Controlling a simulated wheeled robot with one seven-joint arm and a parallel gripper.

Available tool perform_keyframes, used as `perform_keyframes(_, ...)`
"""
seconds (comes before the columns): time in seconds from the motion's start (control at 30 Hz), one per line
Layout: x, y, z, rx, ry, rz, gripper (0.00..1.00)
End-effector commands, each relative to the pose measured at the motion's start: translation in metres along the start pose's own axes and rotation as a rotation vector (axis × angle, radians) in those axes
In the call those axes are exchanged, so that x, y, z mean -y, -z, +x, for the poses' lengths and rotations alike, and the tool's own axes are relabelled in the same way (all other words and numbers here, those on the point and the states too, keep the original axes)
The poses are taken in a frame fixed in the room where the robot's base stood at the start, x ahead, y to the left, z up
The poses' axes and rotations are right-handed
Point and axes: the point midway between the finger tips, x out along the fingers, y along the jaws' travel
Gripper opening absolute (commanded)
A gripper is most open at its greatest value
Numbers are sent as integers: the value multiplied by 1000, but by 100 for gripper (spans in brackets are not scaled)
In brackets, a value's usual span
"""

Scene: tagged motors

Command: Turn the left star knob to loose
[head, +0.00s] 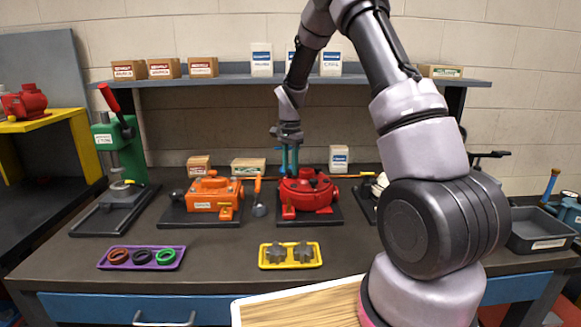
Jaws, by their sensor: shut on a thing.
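A red motor (308,194) sits on a dark base plate in the middle of the bench. My gripper (289,173), with blue fingers, points straight down at the upper left part of this motor. Its fingers are shut on a small part there, which appears to be the left star knob; the fingers and the small size hide its shape and how far it is turned. Two dark star-shaped pieces, a left one (277,252) and a right one (303,253), lie in a yellow tray (262,258) in front of the motor.
An orange motor (203,199) stands left of the red one, with an upright orange lever (258,190) between them. A purple tray (106,264) with rings lies front left. A green press (113,145) stands farther left. The shelf (225,79) holds boxes.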

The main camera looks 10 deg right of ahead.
Motion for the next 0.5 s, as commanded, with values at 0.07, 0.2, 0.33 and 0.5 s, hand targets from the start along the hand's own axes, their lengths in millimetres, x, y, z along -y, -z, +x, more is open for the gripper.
perform_keyframes(0.07, 0, 0, 1, 0, 0, -71, 0)
perform_keyframes(0.2, 0, 0, 1, 0, -1, -205, 0)
perform_keyframes(0.33, 1, 0, 1, 0, -1, -327, 0)
perform_keyframes(0.5, 2, 0, 1, 1, -1, -490, 0)
